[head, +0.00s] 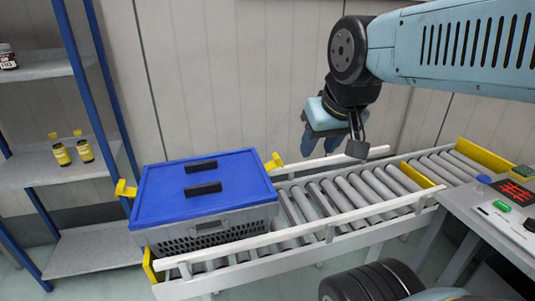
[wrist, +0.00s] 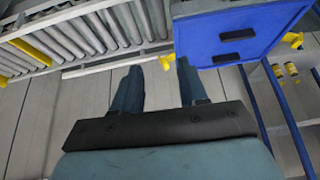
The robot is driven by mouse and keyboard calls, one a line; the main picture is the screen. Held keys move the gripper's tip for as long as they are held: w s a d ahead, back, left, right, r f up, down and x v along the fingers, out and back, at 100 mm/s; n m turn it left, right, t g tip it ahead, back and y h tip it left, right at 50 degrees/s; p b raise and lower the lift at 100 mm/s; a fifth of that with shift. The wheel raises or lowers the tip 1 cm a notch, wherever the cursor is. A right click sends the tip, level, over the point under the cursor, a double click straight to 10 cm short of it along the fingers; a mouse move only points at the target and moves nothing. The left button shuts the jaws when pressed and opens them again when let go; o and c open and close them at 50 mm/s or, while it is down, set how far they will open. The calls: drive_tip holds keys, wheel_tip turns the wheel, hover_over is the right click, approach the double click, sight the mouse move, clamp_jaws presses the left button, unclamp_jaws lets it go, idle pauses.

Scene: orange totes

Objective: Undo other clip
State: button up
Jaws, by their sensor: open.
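A grey tote (head: 215,230) with a blue lid (head: 165,190) sits on the left end of the roller conveyor. A yellow clip (head: 124,189) juts out from its left side, and another yellow clip (head: 273,161) sticks up and out at its right side. Whether either clip still grips the lid is hard to tell. My gripper (head: 320,141) is open and empty, above and behind the conveyor, right of the tote. In the wrist view, the near clip (wrist: 167,61) shows between the fingertips, closer to the right finger, with the lid (wrist: 265,25) beyond. The far clip (wrist: 293,40) shows at right.
The roller conveyor (head: 350,195) runs right, with pale side rails and yellow end pieces. A desk with a control panel (head: 508,190) is at right. The rollers right of the tote are clear.

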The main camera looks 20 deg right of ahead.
drive_tip(key=shift+o, duration=2.2)
drive_tip(key=shift+w+n+g, duration=0.3)
drive_tip(key=shift+w, duration=0.05)
drive_tip(key=shift+o, duration=0.2)
drive_tip(key=w+f+n+g+h, duration=0.2)
drive_tip(key=w+n+g+h, duration=0.1)
drive_tip(key=w, duration=0.4)
drive_tip(key=shift+a+n+g, duration=0.2)
drive_tip(key=shift+n+g, duration=0.3)
drive_tip(key=shift+n, duration=0.5)
drive_tip(key=n+g+h, duration=0.1)
drive_tip(key=n+h, duration=1)
drive_tip(key=n, duration=0.1)
approach(274, 156)
drive_tip(key=shift+y, duration=0.3)
drive_tip(key=x, duration=1)
drive_tip(key=shift+d+r, duration=0.1)
drive_tip(key=shift+d, duration=0.35)
drive_tip(key=c, duration=1)
